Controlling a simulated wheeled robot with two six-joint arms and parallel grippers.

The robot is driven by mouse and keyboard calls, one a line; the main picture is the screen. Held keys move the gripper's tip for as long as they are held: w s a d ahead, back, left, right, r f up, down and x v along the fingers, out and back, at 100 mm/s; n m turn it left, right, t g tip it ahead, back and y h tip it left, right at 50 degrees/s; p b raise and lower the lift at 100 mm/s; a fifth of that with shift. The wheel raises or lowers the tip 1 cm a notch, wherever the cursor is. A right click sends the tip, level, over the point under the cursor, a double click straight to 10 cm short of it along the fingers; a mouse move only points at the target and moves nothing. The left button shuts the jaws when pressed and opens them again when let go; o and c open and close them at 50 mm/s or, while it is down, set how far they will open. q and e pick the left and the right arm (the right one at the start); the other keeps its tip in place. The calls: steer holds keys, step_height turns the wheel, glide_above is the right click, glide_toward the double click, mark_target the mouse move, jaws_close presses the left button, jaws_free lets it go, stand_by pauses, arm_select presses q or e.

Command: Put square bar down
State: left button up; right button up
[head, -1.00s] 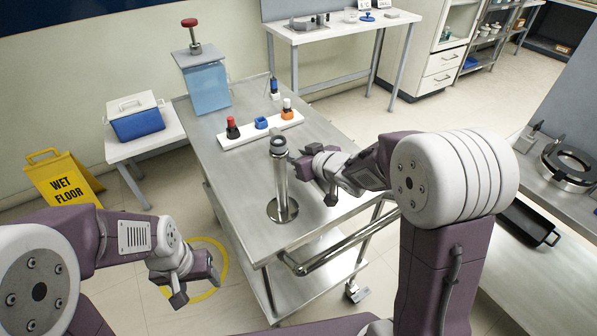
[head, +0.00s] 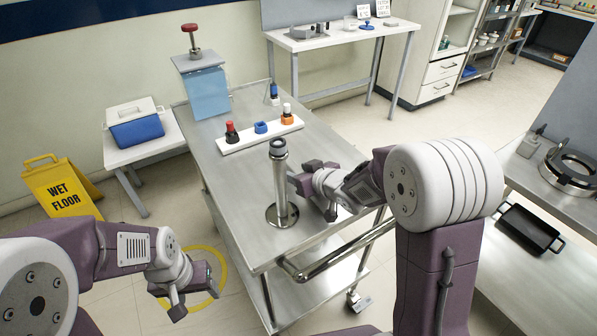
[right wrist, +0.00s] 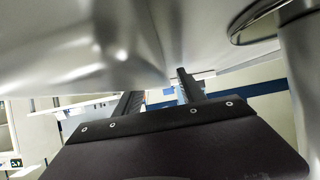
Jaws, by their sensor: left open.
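I cannot make out a square bar in either view. A tall metal column (head: 281,185) with a dark ring on top stands upright on a round base on the steel cart (head: 250,180). My right gripper (head: 313,198) is just right of the column, low over the cart top. In the right wrist view its two dark fingers (right wrist: 160,98) are apart, with nothing visible between them; part of the column's base shows at the upper right. My left gripper (head: 195,298) is open and empty, beyond the cart's left side.
A white rack (head: 250,140) holds red, blue and orange items behind the column. A blue-fronted stand (head: 205,92) with a red knob is at the cart's far left corner. The cart's rail (head: 340,250) runs along the front. A yellow wet-floor sign (head: 62,188) stands at left.

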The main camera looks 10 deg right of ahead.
steer(key=shift+r, duration=0.1)
steer(key=shift+s+r, duration=0.1)
steer(key=shift+r, duration=0.15)
steer(key=p+v, duration=0.3)
steer(key=v, duration=0.6)
steer(key=shift+r, duration=0.1)
steer(key=shift+s+d+r+b, duration=0.1)
steer(key=shift+s+d+b, duration=0.15)
steer(key=shift+s+b, duration=0.45)
steer(key=shift+s+d+r, duration=0.25)
steer(key=shift+s+r, duration=0.1)
steer(key=shift+s, duration=0.1)
